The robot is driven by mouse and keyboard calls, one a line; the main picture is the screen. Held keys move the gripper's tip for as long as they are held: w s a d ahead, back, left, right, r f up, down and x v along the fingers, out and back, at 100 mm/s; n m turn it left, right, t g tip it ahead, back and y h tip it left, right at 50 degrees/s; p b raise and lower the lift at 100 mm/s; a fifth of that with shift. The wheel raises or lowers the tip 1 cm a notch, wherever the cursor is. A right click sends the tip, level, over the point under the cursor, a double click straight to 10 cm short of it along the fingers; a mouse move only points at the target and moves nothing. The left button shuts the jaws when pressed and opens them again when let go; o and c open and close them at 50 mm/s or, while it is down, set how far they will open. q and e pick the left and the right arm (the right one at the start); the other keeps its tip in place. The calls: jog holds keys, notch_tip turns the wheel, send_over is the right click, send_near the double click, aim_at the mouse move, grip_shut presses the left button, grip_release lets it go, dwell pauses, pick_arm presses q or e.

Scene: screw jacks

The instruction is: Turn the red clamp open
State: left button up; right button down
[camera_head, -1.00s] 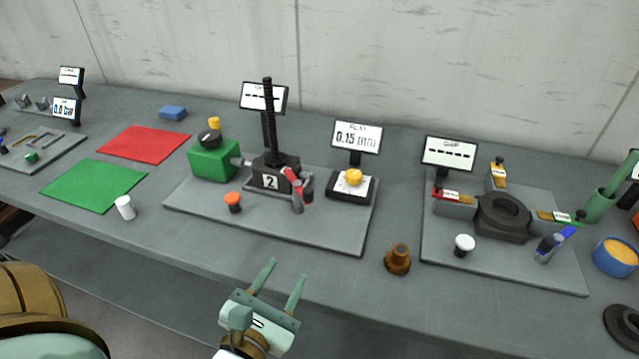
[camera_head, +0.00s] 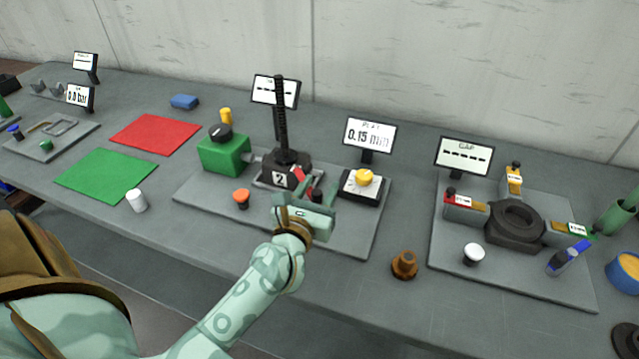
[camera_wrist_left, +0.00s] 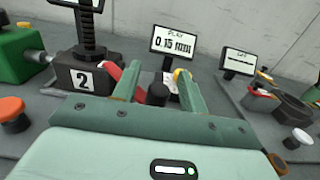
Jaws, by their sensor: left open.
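The red clamp (camera_head: 303,184) is a small red lever on the dark screw jack marked 2 (camera_head: 278,178); it also shows in the left wrist view (camera_wrist_left: 123,80). The jack carries a tall black threaded spindle (camera_head: 280,115). My left gripper (camera_head: 316,190) is open, with its fingers pointing at the clamp area and partly hiding it. In the left wrist view a dark rounded knob (camera_wrist_left: 157,94) shows between the two fingers, and the red lever is beside the left finger. I cannot tell whether the fingers touch either one. My right gripper is not in view.
An orange button (camera_head: 240,197), a green box (camera_head: 224,152) and a yellow button (camera_head: 364,177) flank the jack on its plate. A display (camera_head: 368,134) reads 0.15 mm. A brown knob (camera_head: 404,264) stands to the right, before another plate with a black ring (camera_head: 514,222).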

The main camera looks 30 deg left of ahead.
pick_arm(q)
jog(key=shift+w+a, duration=0.1)
jog(key=shift+w, duration=0.4)
grip_shut()
